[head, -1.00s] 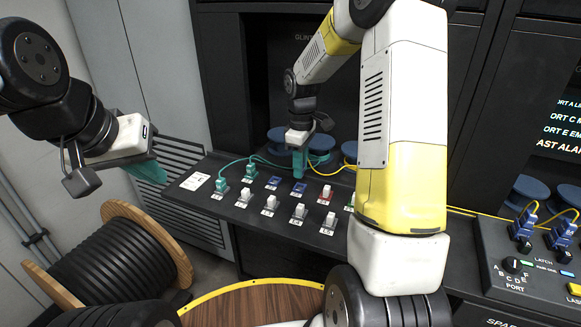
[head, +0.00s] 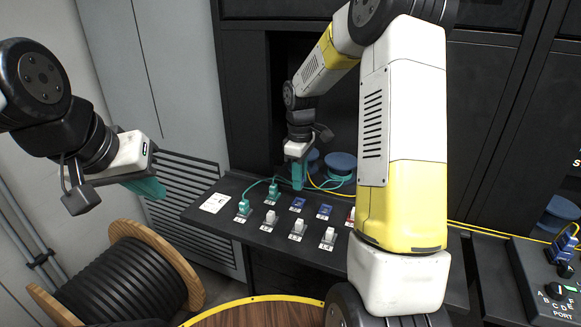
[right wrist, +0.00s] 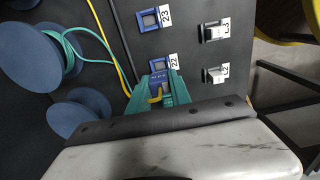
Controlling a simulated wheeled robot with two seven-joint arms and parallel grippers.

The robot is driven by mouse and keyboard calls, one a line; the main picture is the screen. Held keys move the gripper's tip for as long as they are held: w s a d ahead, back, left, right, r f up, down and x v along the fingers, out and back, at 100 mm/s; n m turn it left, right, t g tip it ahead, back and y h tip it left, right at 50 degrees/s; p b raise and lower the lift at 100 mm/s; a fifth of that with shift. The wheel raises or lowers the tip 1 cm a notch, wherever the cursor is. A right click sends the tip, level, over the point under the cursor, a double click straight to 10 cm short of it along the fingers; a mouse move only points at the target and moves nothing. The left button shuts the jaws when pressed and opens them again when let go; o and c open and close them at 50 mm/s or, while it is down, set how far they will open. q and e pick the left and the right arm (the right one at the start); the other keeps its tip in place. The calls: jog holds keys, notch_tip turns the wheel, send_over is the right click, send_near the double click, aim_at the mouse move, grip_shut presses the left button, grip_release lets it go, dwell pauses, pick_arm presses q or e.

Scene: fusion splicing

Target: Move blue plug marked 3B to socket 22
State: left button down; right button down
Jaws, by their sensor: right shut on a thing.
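My right gripper (head: 298,177) has teal fingers and hangs above the panel, near the blue socket 22 (head: 298,204). In the right wrist view its fingers (right wrist: 159,92) are shut on a blue plug (right wrist: 157,84) with a yellow cable. The plug is at the label 22 (right wrist: 173,60), over the near part of socket 22 (right wrist: 158,65); I cannot tell whether they touch. The plug's marking is too small to read. Socket 23 (right wrist: 149,20) is empty beyond it. My left gripper (head: 146,188) is off to the left over the floor, its jaw gap not clear.
Two teal plugs (head: 244,207) with cords sit in the panel (head: 262,238) on the left. White connectors (head: 298,227) stand in the front row. Blue cable reels (head: 342,160) are behind. A large cable drum (head: 120,275) stands on the floor at left.

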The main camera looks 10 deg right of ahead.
jog(key=shift+f, duration=2.25)
jog(key=shift+f, duration=0.6)
jog(key=c, duration=1.1)
grip_release()
